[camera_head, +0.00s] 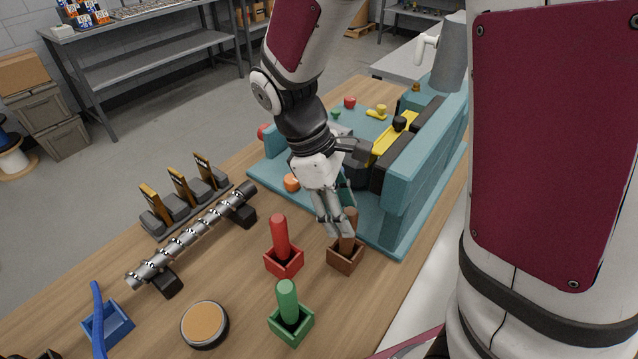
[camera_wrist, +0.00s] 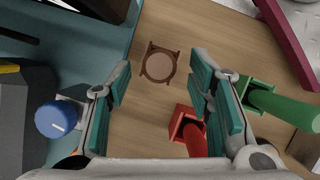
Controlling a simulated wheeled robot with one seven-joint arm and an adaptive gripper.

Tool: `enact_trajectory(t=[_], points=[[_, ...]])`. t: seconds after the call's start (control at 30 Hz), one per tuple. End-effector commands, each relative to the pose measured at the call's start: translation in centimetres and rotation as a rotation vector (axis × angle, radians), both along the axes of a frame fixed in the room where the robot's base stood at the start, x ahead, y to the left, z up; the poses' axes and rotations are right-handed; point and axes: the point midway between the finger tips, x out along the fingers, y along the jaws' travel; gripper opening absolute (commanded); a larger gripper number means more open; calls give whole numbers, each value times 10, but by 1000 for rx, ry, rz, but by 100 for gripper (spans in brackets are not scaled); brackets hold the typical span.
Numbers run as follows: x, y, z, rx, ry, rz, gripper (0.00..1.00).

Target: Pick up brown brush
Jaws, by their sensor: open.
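The brown brush (camera_head: 351,220) stands upright with its handle up in a square brown holder (camera_head: 345,259) on the wooden table. My gripper (camera_head: 338,226) points down at the handle and partly covers it. In the wrist view the round end of the brown brush (camera_wrist: 160,67) lies between my two teal finger pads, with a gap on each side. My gripper (camera_wrist: 161,78) is open and holds nothing. Whether a finger touches the handle cannot be told from the head view.
A red brush (camera_head: 279,236) and a green brush (camera_head: 287,302) stand in holders close by. A teal fixture (camera_head: 420,165) rises behind and to the right.

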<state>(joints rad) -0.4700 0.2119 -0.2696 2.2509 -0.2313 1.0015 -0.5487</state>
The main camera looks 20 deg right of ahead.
Motion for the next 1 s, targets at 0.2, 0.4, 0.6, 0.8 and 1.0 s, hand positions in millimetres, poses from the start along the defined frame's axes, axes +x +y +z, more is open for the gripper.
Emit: enact_trajectory(t=[0.2,0.4,0.6,0.8,1.0], points=[[-6,-8,-31,-2,4,-1,47],[-9,-12,-42,1,1,1,47],[-9,-12,-42,1,1,1,45],[-9,-12,-42,1,1,1,0],[-9,-12,-42,1,1,1,0]])
